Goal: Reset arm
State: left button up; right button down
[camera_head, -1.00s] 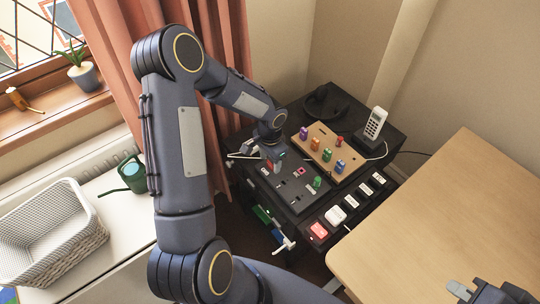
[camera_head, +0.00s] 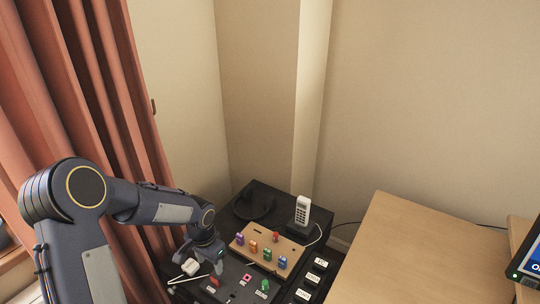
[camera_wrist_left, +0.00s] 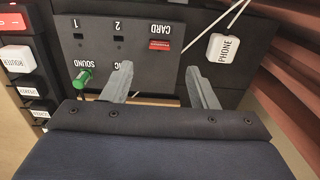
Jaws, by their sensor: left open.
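My left gripper (camera_head: 207,256) is above the left side of a dark panel (camera_head: 232,290) on the black cabinet. In the left wrist view its two fingers (camera_wrist_left: 160,80) are apart with nothing between them. Past the fingertips is a red card (camera_wrist_left: 160,44) in the slot labelled CARD. A green plug (camera_wrist_left: 83,77) stands near the SOUND label, beside the left-hand finger. A white block marked PHONE (camera_wrist_left: 223,48) lies to the right, apart from the fingers. My right gripper is not in view.
A wooden board (camera_head: 262,250) with several coloured pegs is right of the gripper. A white cordless phone (camera_head: 301,211) stands behind it. Orange curtains (camera_head: 90,90) hang close to my left arm. A wooden desk (camera_head: 400,250) is on the right. Space above the cabinet is clear.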

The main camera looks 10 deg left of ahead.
pick_arm(q)
jog(key=s+r+n+t, duration=0.15)
jog(key=s+r, duration=0.35)
jog(key=r, duration=0.5)
jog(key=s+d+r+n+t+h, duration=0.2)
jog(key=s+r, duration=0.3)
jog(key=s, duration=0.3)
jog(key=s+d+r+n+t+h, duration=0.1)
jog(key=s+d+r, duration=0.3)
jog(key=s, duration=0.5)
jog(key=shift+s+r+n+t+h, duration=0.35)
jog(key=shift+r+n+t, duration=0.2)
jog(key=shift+n, duration=0.3)
jog(key=shift+w, duration=0.1)
